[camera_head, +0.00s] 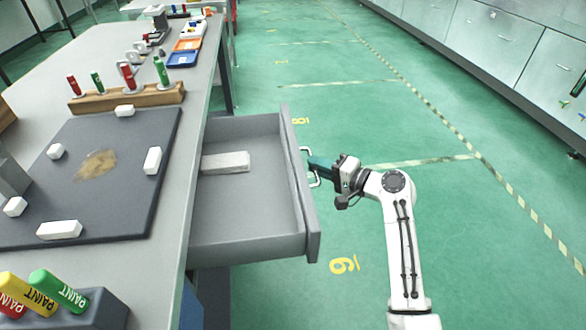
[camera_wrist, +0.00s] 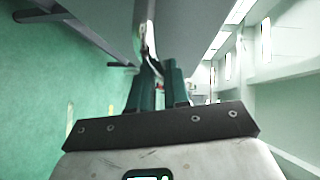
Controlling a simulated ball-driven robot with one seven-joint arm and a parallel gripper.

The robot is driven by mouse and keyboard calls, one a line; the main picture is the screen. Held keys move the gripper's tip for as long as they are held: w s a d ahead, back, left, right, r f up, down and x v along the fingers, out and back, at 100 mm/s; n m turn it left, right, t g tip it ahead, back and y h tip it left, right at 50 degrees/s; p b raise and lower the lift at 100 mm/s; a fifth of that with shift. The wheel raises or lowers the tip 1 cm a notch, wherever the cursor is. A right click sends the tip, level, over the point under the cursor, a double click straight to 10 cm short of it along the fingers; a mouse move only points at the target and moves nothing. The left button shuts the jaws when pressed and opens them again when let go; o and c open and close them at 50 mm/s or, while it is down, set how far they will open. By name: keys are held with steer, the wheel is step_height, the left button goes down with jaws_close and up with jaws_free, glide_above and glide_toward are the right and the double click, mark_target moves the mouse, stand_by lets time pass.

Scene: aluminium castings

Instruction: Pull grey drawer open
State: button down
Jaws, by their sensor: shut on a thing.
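The grey drawer (camera_head: 250,247) stands well out from under the grey table, with its inside in plain view. A pale rectangular block (camera_head: 225,163) lies in it towards the back. The drawer's metal handle (camera_head: 304,151) is on the front panel. My gripper (camera_head: 315,168) is at this handle from the right, its dark green fingers shut on it. In the wrist view my gripper (camera_wrist: 154,75) has its fingers around the handle (camera_wrist: 149,42), partly hidden between them.
On the table (camera_head: 195,205) are a dark mat (camera_head: 85,215) with several white blocks, a wooden holder (camera_head: 130,98) with markers, and paint tubes (camera_head: 55,290) at the front. Open green floor (camera_head: 350,110) lies right of the drawer. Cabinets (camera_head: 510,45) line the right wall.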

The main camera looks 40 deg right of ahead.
steer(key=shift+s+d+f, duration=0.1)
steer(key=shift+s+d, duration=0.35)
steer(key=shift+d, duration=0.3)
steer(key=shift+s+d+r, duration=0.1)
steer(key=shift+s+d, duration=0.35)
steer(key=shift+d, duration=0.3)
steer(key=shift+s+d+f, duration=0.1)
steer(key=shift+s+d, duration=0.35)
steer(key=shift+d, duration=0.3)
steer(key=c, duration=1.2)
jaws_free()
steer(key=shift+o, duration=0.2)
steer(key=p+v, duration=0.1)
steer(key=v, duration=0.9)
steer(key=shift+s, duration=0.35)
steer(key=shift+d, duration=0.15)
